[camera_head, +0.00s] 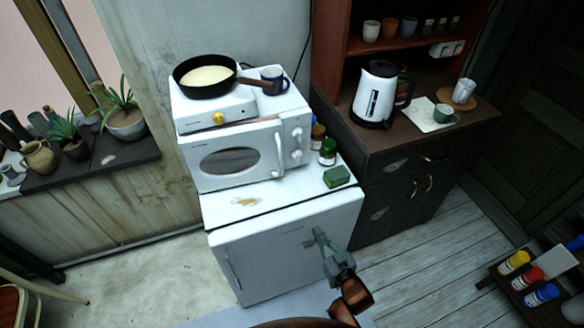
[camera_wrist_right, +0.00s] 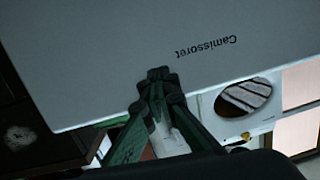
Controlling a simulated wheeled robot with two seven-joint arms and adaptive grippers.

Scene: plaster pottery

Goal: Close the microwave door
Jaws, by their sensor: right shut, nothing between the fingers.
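The white microwave (camera_head: 297,125) stands on top of a small white fridge. Its door (camera_head: 196,160) has an oval window and a vertical handle (camera_head: 278,155) on the right side. My right gripper (camera_head: 319,235) is shut and empty in front of the fridge, below and to the right of the microwave. In the right wrist view my gripper (camera_wrist_right: 160,75) points at the fridge front, and the microwave door (camera_wrist_right: 205,106) shows at the right. My left gripper is not in view.
The fridge (camera_head: 285,258) has jars and a green box (camera_head: 337,176) on its top. A pan (camera_head: 207,88) on a hotplate and a blue mug (camera_head: 273,78) stand on the microwave. A dark cabinet (camera_head: 385,190) with a kettle (camera_head: 376,97) stands at right.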

